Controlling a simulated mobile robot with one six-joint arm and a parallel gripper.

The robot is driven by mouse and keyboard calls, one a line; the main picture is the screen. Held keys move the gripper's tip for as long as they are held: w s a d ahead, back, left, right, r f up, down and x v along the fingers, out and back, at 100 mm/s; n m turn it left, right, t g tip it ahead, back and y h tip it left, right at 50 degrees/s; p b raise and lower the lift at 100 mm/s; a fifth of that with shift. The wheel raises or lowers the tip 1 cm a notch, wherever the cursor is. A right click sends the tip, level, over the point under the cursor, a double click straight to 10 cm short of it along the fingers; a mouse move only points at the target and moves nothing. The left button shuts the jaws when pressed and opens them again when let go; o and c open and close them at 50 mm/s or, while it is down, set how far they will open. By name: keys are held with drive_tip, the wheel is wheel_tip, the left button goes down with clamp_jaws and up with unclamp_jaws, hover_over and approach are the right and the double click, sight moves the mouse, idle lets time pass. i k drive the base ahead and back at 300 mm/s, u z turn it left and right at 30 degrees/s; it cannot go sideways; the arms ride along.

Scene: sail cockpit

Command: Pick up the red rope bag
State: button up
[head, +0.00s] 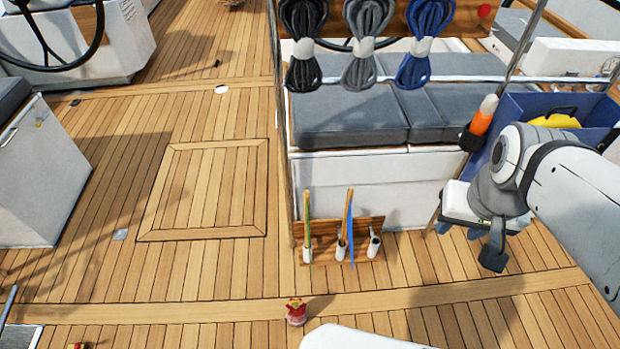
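Black (303,42), grey (366,42) and blue (423,42) rope coils hang above a grey-cushioned bench (345,118). A wooden rack (325,240) with upright tools stands against the bench. A blue bin (510,115) is behind my arm.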

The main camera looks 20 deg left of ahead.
sight(296, 311)
drive_tip(key=u, duration=3.7)
drive_tip(key=k, duration=0.8)
drive_tip(key=z, duration=1.55)
